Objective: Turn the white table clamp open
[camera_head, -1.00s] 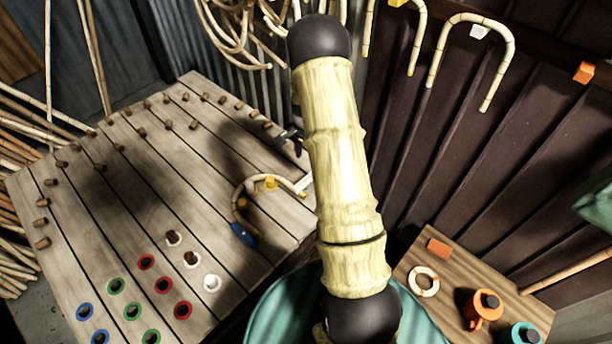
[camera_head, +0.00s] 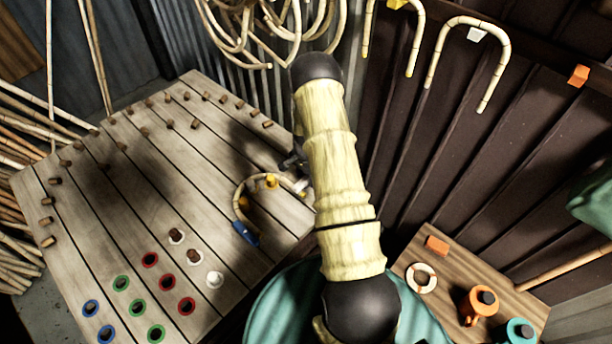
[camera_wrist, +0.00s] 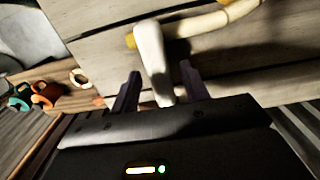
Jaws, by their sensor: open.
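The white clamp (camera_wrist: 150,55) stands at the table edge in the wrist view, its long white part reaching down between my two fingers. My gripper (camera_wrist: 160,84) is open, with one dark finger on each side of the white part; I cannot tell whether either finger touches it. In the head view a small piece of the white clamp (camera_head: 301,187) shows at the right end of the bent rattan piece (camera_head: 240,196), mostly hidden by my arm. Only a little of my gripper (camera_head: 291,161) shows there, beside my arm.
The plank table (camera_head: 150,200) carries several wooden pegs and coloured ring holes. A blue clamp (camera_head: 245,234) and a yellow clamp (camera_head: 271,181) sit along the bent rattan. A side table (camera_head: 408,262) at right holds a roll of tape (camera_head: 421,278) and orange and teal items.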

